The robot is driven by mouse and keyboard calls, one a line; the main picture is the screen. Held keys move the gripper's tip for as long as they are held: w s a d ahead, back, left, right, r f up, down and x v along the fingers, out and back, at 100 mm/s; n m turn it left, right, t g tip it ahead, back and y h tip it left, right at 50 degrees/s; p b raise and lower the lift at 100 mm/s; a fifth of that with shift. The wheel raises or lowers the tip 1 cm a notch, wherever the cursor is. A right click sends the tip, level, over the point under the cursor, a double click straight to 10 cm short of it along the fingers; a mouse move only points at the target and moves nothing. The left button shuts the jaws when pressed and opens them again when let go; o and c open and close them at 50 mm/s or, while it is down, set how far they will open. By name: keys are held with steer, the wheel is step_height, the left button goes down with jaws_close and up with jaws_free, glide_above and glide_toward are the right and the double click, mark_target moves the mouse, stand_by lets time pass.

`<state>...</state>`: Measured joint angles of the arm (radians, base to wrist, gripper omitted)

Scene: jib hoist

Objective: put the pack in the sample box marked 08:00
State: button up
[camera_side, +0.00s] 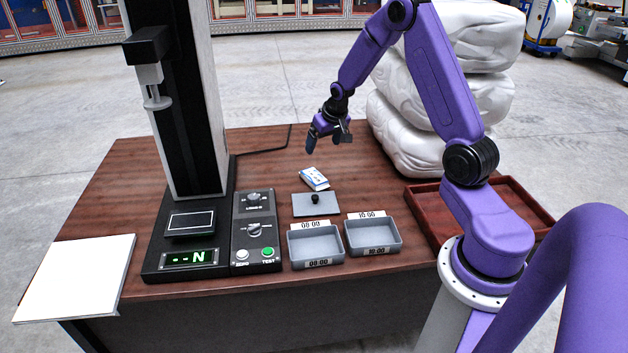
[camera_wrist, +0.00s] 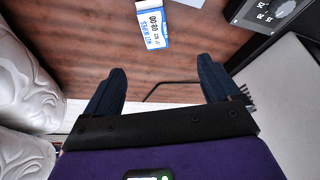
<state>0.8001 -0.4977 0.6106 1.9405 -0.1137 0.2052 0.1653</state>
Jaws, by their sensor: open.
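The pack (camera_side: 314,179) is small, white and blue, and lies on the brown table behind the grey lid. In the wrist view the pack (camera_wrist: 152,28) shows "WET WIPES" and 08:00. The sample box marked 08:00 (camera_side: 316,262) is a grey open tray at the table's front, and looks empty. The box marked 10:00 (camera_side: 373,250) stands to its right, also open and empty. My gripper (camera_side: 328,142) is open and empty above the table, behind and above the pack. In the wrist view my gripper (camera_wrist: 160,78) has its fingers spread, with the pack beyond them.
A grey lid with a black knob (camera_side: 315,204) lies between pack and boxes. A control panel (camera_side: 255,232) and tall test stand (camera_side: 190,100) are left of the boxes. A red-brown tray (camera_side: 520,196) is at right; white sacks (camera_side: 400,135) are stacked behind. A cable crosses the back.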

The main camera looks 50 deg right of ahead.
steer(key=d, duration=0.1)
glide_above(315, 176)
steer(key=s+a, duration=0.1)
steer(key=s, duration=0.1)
step_height(315, 176, down, 12)
steer(key=shift+w+r, duration=0.15)
steer(key=shift+r, duration=0.05)
steer(key=shift+x, duration=2.6)
steer(key=shift+f, duration=0.1)
steer(key=shift+s, duration=0.25)
steer(key=c, duration=1.2)
steer(key=shift+c, duration=0.2)
